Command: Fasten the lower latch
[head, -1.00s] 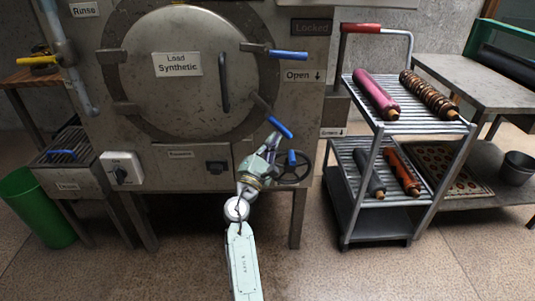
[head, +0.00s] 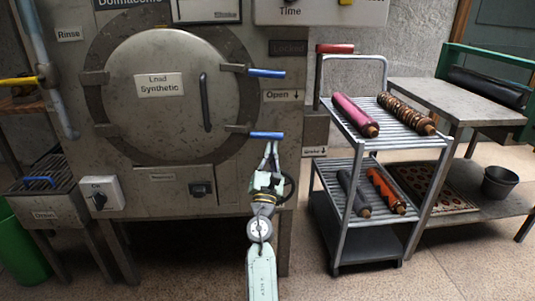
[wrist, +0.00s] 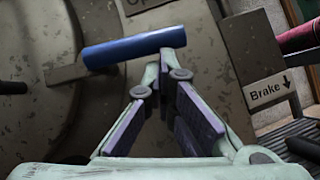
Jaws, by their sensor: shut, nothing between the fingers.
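The lower latch is a blue handle (head: 266,135) on a metal arm at the lower right of the round door (head: 150,110). It lies about level, like the upper latch's blue handle (head: 266,73) above it. My gripper (head: 271,146) is shut and empty, pointing up just beneath the lower handle. In the wrist view the blue handle (wrist: 130,48) crosses in front of my gripper (wrist: 167,62), whose fingertips meet at its right end. They look to be at or touching its underside; the handle is not between them.
A rack cart (head: 345,215) with several patterned rollers stands close on the right. A metal table (head: 445,85) is farther right.

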